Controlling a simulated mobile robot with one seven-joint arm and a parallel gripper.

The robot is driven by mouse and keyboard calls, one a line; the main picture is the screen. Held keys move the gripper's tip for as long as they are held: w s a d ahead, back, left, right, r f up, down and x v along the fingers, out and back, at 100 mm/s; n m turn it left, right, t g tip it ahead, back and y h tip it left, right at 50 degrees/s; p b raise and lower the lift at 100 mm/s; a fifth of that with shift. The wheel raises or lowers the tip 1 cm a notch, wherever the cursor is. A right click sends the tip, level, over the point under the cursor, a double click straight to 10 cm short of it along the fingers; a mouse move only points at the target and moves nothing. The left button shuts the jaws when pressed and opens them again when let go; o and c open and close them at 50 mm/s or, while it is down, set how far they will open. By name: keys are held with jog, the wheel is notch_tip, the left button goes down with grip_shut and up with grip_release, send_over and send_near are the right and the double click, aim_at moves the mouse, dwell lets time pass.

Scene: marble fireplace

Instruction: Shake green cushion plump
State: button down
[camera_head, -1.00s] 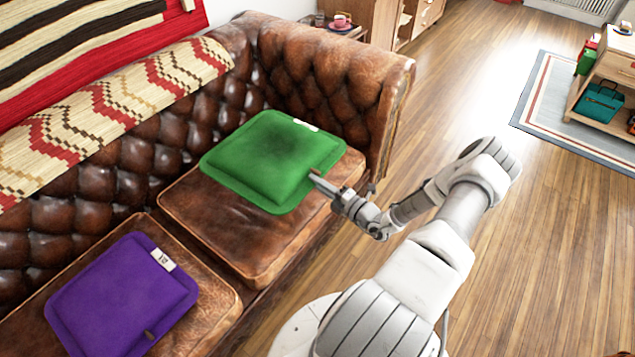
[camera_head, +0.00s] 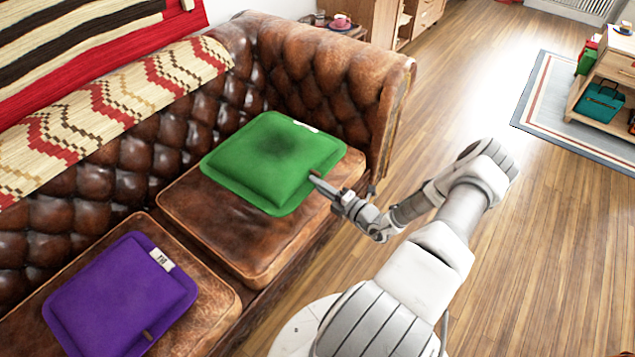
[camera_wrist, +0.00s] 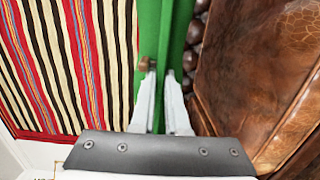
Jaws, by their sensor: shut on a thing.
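The green cushion (camera_head: 255,165) lies on the sofa's far seat, close to the armrest, with a dark smudge on top and a white label at its back edge. My gripper (camera_head: 317,181) is at the cushion's right front edge and is shut on it. In the wrist view, the cushion (camera_wrist: 180,35) shows as a green band running up between my gripper's fingers (camera_wrist: 161,80), with a small brown tab beside the left fingertip. The pinched part is small in both views.
A purple cushion (camera_head: 110,300) lies on the near seat of the brown leather sofa (camera_head: 235,235). A zigzag throw (camera_head: 120,100) covers the backrest. A small table with a pink cup (camera_head: 341,20) stands behind the armrest. The wooden floor (camera_head: 530,240) at right is clear.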

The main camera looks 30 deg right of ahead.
jog(key=shift+r, duration=0.2)
jog(key=shift+r+p, duration=3)
jog(key=shift+r, duration=0.6)
jog(key=shift+f+b, duration=3.05)
jog(key=shift+f, duration=0.7)
jog(key=shift+r, duration=0.15)
